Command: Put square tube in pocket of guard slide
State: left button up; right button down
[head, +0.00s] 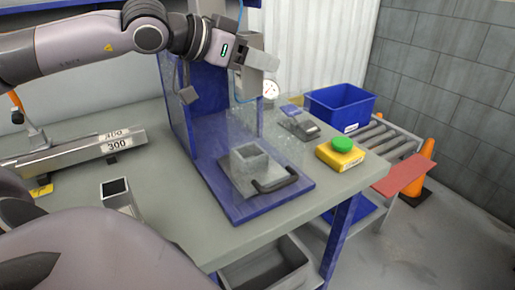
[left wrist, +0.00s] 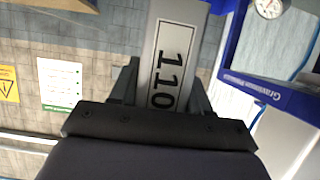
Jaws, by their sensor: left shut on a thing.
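My left gripper (head: 243,58) is shut on a grey square tube (head: 262,60), raised above the table at the top of the head view. In the left wrist view this tube (left wrist: 172,65) lies between the fingers with a label reading 110. The guard slide (head: 232,182) is a plate with a dark handle (head: 276,181) on the blue base. Its square, open-topped pocket (head: 250,160) stands on it, below and apart from the held tube. My right gripper is not in view.
A blue upright frame (head: 186,115) rises behind the slide. A yellow box with a green button (head: 341,152), a blue bin (head: 340,105) and a roller track (head: 385,138) are at right. A rail marked 300 (head: 115,144) lies at left.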

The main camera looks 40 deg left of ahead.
pick_arm(q)
jog(key=shift+f+b, duration=3.2)
jog(key=shift+f, duration=5)
jog(key=shift+f, duration=0.1)
jog(key=o, duration=0.7)
jog(key=shift+f, duration=0.1)
jog(key=o, duration=0.4)
jog(key=shift+r, duration=0.2)
jog(key=shift+v, duration=1.45)
jog(key=shift+p+v, duration=1.3)
jog(key=shift+v, duration=3.3)
